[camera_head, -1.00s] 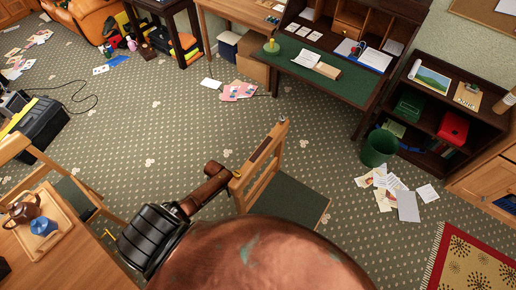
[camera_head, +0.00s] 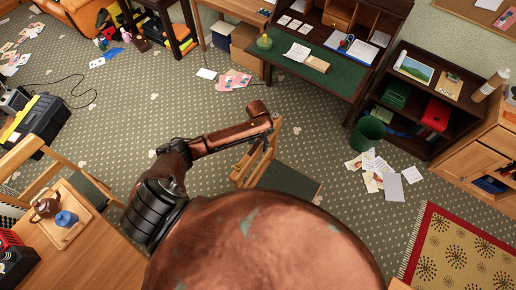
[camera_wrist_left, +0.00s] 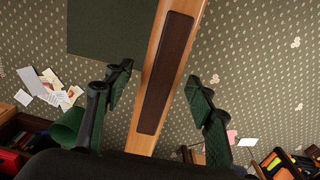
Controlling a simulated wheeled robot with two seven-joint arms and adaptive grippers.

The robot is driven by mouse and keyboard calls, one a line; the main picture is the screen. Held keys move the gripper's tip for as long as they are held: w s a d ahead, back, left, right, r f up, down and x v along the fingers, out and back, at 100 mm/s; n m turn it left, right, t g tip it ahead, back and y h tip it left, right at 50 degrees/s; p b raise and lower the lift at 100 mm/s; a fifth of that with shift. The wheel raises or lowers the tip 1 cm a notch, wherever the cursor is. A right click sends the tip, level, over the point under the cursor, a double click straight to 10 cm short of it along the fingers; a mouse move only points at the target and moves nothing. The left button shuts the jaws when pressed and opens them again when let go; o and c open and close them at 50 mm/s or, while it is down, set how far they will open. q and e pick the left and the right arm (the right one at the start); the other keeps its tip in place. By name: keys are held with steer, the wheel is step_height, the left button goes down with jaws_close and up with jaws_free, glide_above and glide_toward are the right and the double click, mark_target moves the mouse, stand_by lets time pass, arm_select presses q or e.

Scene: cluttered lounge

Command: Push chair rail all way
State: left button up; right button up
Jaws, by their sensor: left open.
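The chair is wooden with a dark green seat (camera_head: 290,182); it stands on the carpet in front of the desk (camera_head: 318,82). Its back rail (camera_head: 246,168) is pale wood and partly covered by my arm in the head view. In the left wrist view the rail (camera_wrist_left: 166,75) has a long dark inset and runs between my fingers. My left gripper (camera_wrist_left: 158,77) is open, with one finger on each side of the rail; contact is not clear. In the head view the gripper is mostly hidden at the end of my arm. My right gripper is out of view.
A green bin (camera_head: 368,133) and loose papers (camera_head: 380,175) lie right of the chair. A dark shelf (camera_head: 425,105) stands behind them. A wooden table (camera_head: 85,255) with a tray (camera_head: 68,232) is at the lower left. Patterned carpet is clear left of the chair.

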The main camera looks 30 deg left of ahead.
arm_select(q)
step_height(320, 180, down, 6)
steer(key=shift+f, duration=0.1)
stand_by(0.4)
